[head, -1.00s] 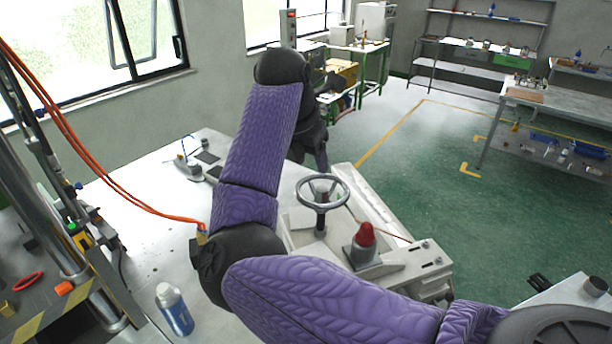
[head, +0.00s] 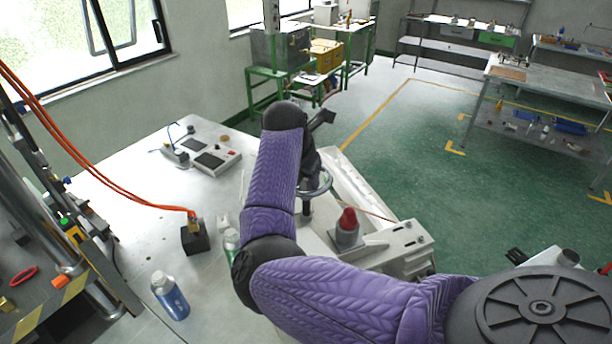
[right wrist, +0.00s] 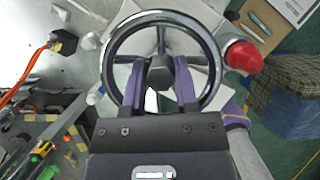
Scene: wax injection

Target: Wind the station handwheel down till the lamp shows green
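The station handwheel (head: 329,186) stands on the pale machine (head: 385,254) in the head view, partly hidden by my right arm. In the right wrist view the whole round rim of the handwheel (right wrist: 205,45) shows, with spokes and a hub. My right gripper (right wrist: 161,66) appears over the wheel's middle, its two fingers apart with the hub visible between them. Whether they touch the wheel, I cannot tell. In the head view my right gripper (head: 313,170) is at the wheel, mostly hidden. A red dome lamp (head: 347,221) stands beside the wheel; it also shows in the wrist view (right wrist: 243,57). My left gripper is out of view.
A blue-labelled bottle (head: 170,296), a black block with orange hoses (head: 195,237) and a small control box (head: 209,158) are on the white table (head: 125,195). A green bottle (head: 231,243) is close to my right arm. Green floor (head: 430,190) lies open beyond the machine.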

